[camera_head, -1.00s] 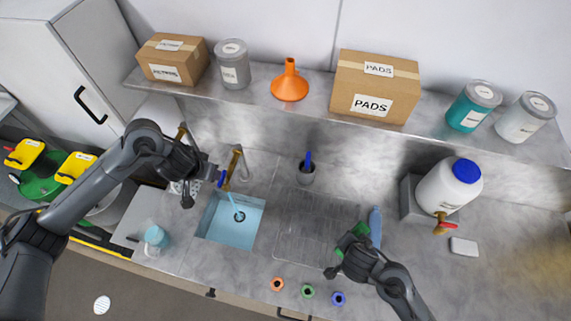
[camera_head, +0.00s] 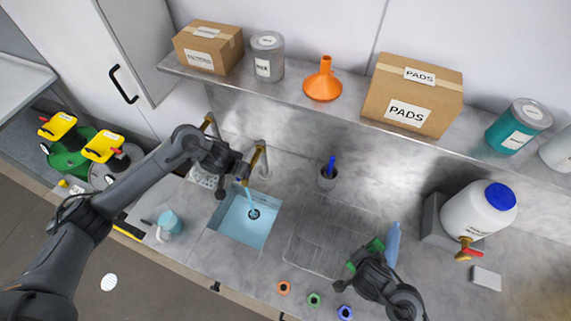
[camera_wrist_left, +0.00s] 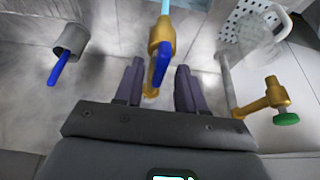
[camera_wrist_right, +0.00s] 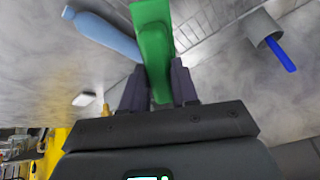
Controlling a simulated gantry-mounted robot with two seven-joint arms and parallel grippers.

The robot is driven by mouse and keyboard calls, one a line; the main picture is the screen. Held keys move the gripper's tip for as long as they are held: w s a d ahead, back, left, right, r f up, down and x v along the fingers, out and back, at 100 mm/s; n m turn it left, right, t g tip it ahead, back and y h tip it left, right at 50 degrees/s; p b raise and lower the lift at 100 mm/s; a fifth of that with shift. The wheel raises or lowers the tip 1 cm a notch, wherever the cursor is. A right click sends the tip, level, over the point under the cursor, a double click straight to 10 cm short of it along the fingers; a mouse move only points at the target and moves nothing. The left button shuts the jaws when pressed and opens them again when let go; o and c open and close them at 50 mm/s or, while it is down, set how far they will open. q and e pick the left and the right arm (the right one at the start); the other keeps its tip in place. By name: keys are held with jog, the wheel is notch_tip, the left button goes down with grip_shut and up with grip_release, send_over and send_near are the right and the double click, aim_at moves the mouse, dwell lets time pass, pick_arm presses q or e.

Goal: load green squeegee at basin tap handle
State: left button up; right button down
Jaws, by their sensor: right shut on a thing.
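The green squeegee (camera_wrist_right: 153,45) is held between the fingers of my right gripper (camera_wrist_right: 158,90), which is shut on it. In the head view, green parts of the squeegee (camera_head: 376,245) show beside that gripper, over the counter right of the drain grid. The brass basin tap (camera_head: 257,158) stands behind the blue basin (camera_head: 246,218), with water running into it. My left gripper (camera_wrist_left: 157,80) is open at the tap. Its fingers are on either side of the blue tap handle (camera_wrist_left: 162,62) in the left wrist view, with gaps visible. Contact with the handle cannot be told.
A second brass tap with a green handle (camera_wrist_left: 286,119) stands beside the left gripper. A grey cup with a blue item (camera_head: 327,177) stands behind the drain grid (camera_head: 320,240). A light blue bottle (camera_head: 392,245) lies close to the right gripper. A shelf (camera_head: 300,90) overhangs the back.

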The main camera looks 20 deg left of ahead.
pick_arm(q)
jog(key=shift+c, duration=0.4)
grip_shut()
